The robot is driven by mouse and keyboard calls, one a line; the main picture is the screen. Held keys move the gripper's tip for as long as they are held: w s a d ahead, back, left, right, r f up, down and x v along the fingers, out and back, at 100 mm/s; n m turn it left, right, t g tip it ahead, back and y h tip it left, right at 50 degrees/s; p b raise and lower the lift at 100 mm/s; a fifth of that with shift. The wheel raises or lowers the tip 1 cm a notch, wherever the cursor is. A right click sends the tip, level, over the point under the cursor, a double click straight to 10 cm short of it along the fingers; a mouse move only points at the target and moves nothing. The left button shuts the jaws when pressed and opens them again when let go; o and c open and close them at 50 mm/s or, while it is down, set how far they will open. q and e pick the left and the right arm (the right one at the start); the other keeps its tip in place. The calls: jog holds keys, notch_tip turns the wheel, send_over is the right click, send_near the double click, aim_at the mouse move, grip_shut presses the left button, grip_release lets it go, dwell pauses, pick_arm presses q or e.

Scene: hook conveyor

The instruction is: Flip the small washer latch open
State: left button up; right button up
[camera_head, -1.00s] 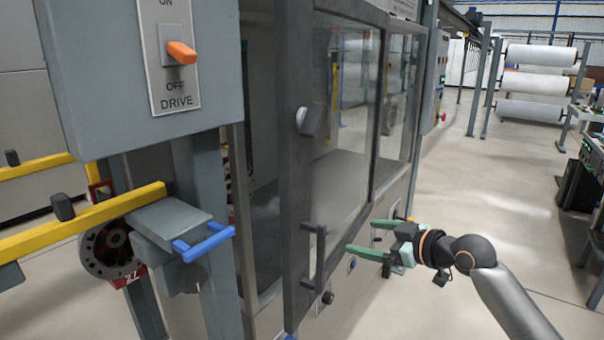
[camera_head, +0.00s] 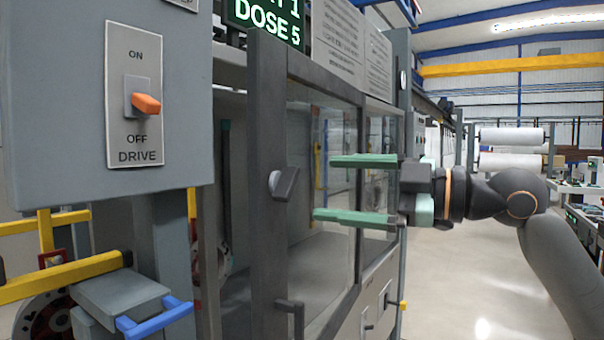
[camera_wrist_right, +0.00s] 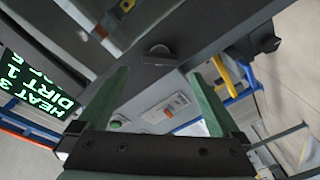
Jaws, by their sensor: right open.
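The washer's small latch (camera_head: 283,182) is a dark tab with a pale round pivot on the dark door frame (camera_head: 267,120). In the right wrist view the latch (camera_wrist_right: 158,54) lies just beyond and between my fingertips. My right gripper (camera_head: 323,188) is open and empty, to the right of the latch and at about its height, with its green fingers pointing left at it. It also shows open in the right wrist view (camera_wrist_right: 158,75). No contact with the latch shows. My left gripper is out of view.
The glazed door panel (camera_head: 320,250) lies behind my fingers, with a dark handle (camera_head: 290,308) below. At left are a grey box with an orange drive switch (camera_head: 146,103), a blue handle (camera_head: 155,321) and a yellow rail (camera_head: 60,275). Open floor (camera_head: 470,270) lies right.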

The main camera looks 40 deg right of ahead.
aim_at(294, 184)
jog(key=p+x, duration=0.3)
jog(key=x, duration=0.1)
jog(key=shift+r, duration=0.3)
jog(key=shift+w+a+f+p, duration=0.1)
jog(key=shift+w+a+p, duration=0.15)
jog(key=shift+w+p, duration=0.35)
jog(key=shift+w+a, duration=0.15)
jog(key=shift+w+a+f+p, duration=0.1)
jog(key=shift+w+f+p, duration=0.1)
jog(key=shift+p, duration=0.15)
jog(key=c, duration=1.3)
